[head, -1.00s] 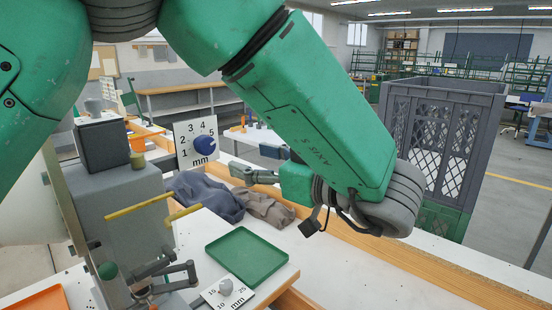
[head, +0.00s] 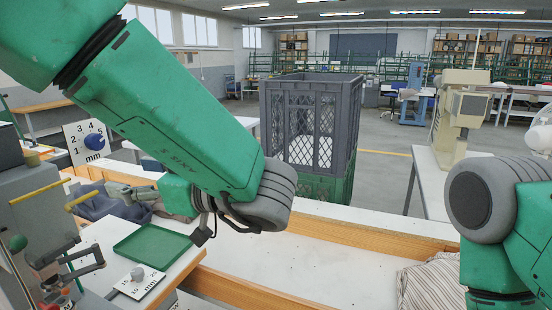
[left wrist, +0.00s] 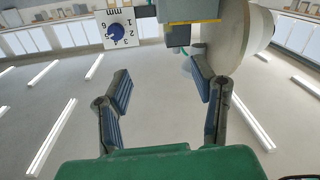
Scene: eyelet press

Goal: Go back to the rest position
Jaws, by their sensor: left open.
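My left gripper (head: 132,178) is in front of the eyelet press in the head view, partly behind my own green forearm. In the left wrist view its two fingers (left wrist: 163,88) are spread wide with nothing between them. The press (head: 35,215) stands at the left edge of the head view, with its mm dial (head: 75,148) and blue knob (head: 93,141). The press and dial also show upside down at the top of the left wrist view (left wrist: 118,30), beyond the fingers. Part of my right arm shows at the right edge of the head view; its gripper is out of view.
A green tray (head: 150,246) is empty beside a second dial plate (head: 138,282). Dark and brown cloths (head: 95,207) lie behind it. A grey crate (head: 345,100) sits on a green one beyond the bench. Striped cloth (head: 425,285) lies at the right. The bench middle (head: 310,270) is clear.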

